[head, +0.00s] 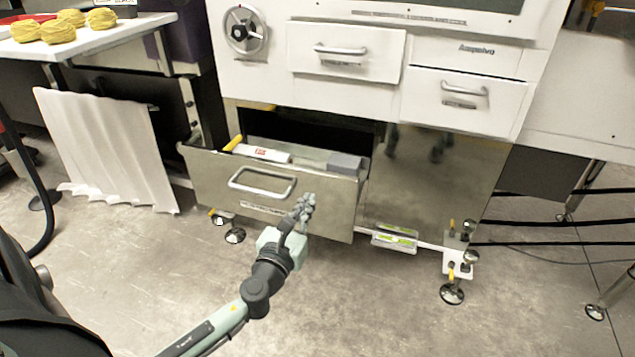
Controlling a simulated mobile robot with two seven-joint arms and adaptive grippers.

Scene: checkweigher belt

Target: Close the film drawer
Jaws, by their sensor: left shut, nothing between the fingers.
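The film drawer (215,177) is the low metal drawer at the lower left of the white machine. It stands pulled out, with its inside showing from above. A bar handle (262,183) is on its front. A white roll-like item with a red label (262,154), a grey block (344,162) and something yellow lie inside. My left gripper (306,203) is shut and empty, in front of the right half of the drawer front, right of the handle. I cannot tell whether it touches the front. My right gripper is not in view.
Two white drawers (345,52) above are shut. A handwheel (244,29) sits at the upper left. Levelling feet (452,292) stand on the floor at the right. A white table with yellow bundles (60,31) is at the left. The floor in front is clear.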

